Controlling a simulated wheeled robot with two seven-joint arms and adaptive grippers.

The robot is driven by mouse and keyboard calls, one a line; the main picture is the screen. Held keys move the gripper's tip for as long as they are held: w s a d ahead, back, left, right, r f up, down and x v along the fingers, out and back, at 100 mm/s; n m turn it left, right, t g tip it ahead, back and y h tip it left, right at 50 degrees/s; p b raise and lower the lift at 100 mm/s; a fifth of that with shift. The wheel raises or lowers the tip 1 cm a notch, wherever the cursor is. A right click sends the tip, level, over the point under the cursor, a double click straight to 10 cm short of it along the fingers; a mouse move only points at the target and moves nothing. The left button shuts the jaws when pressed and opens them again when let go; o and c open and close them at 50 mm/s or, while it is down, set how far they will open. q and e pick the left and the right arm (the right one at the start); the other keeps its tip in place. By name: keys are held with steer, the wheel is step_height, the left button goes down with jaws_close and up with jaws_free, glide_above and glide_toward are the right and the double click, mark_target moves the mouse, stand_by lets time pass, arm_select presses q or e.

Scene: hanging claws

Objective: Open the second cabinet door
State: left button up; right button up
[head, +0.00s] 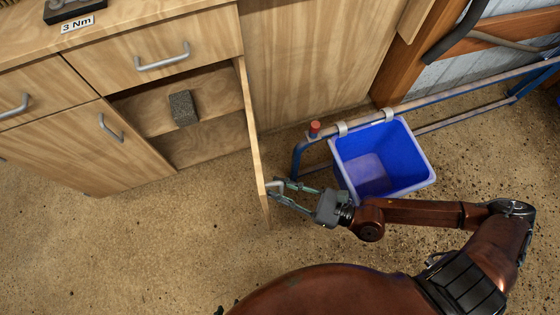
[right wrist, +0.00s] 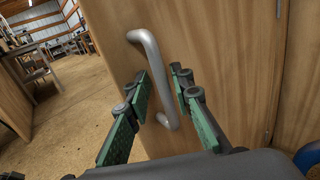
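The wooden cabinet door (head: 253,130) stands swung wide open, seen nearly edge-on in the head view, and its face (right wrist: 215,60) shows in the right wrist view. A grey bar handle (right wrist: 155,75) is on this face. My right gripper (head: 279,192) is at the handle, with its green-padded fingers (right wrist: 160,92) on either side of the bar. The fingers look open around it; contact is not clear. The open compartment shows a grey block (head: 183,108) on its shelf. My left gripper is in neither view.
A closed door (head: 80,145) and a drawer (head: 150,50) adjoin the compartment. A blue bin (head: 410,165) hangs on a blue pipe rail (head: 460,97) just right of the open door. The floor (head: 130,240) in front of the cabinet is clear.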

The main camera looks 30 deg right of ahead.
steer(key=shift+w, duration=0.1)
steer(key=shift+d, duration=0.15)
steer(key=shift+s+d, duration=0.15)
steer(key=shift+s, duration=0.15)
steer(key=v, duration=1.1)
steer(key=shift+s, duration=0.2)
